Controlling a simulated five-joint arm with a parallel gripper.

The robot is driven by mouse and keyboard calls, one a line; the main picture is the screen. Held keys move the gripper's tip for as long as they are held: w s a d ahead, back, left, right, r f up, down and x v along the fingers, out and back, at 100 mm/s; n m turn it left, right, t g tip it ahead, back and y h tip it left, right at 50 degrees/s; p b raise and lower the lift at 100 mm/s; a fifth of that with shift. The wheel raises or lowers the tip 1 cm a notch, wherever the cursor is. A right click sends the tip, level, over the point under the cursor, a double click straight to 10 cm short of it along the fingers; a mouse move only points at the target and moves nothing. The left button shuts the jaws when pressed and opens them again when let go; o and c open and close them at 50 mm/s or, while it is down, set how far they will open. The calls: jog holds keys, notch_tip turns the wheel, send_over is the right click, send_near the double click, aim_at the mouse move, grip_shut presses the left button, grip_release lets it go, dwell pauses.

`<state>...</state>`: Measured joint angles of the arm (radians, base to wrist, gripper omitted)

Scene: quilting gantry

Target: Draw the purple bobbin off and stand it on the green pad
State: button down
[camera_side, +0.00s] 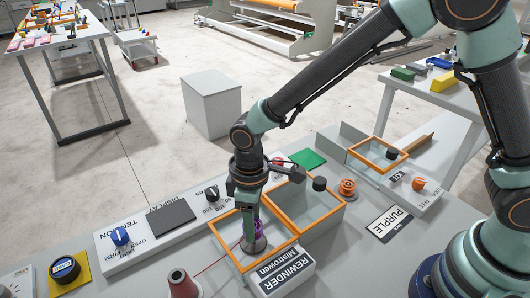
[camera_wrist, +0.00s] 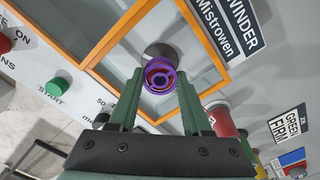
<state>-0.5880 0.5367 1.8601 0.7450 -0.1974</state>
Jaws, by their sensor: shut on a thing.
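The purple bobbin (camera_side: 254,229) is upright inside the orange-framed opening of the rewinder, above a round grey base (camera_side: 255,246). My gripper (camera_side: 250,226) reaches down into the opening and is shut on the bobbin. In the wrist view the purple bobbin (camera_wrist: 160,76) shows end-on between the two green fingers of my gripper (camera_wrist: 160,80), with the grey disc partly behind it. I cannot tell whether the bobbin still sits on a spindle. The green pad (camera_side: 308,159) lies farther back, beyond the second framed box, and looks bare.
The orange frame (camera_side: 223,246) surrounds my gripper closely.

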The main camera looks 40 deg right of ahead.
jog(key=shift+r, duration=0.7)
jog(key=shift+r, duration=0.15)
jog(key=shift+w, duration=0.1)
jog(key=w+d+r+m, duration=0.3)
jog(key=w+d+r, duration=0.1)
jog(key=w+d, duration=0.3)
notch_tip(320, 180, up, 9)
jog(key=m, duration=0.6)
send_over(307, 159)
notch_tip(307, 159, down, 19)
jog(key=shift+d+r, duration=0.1)
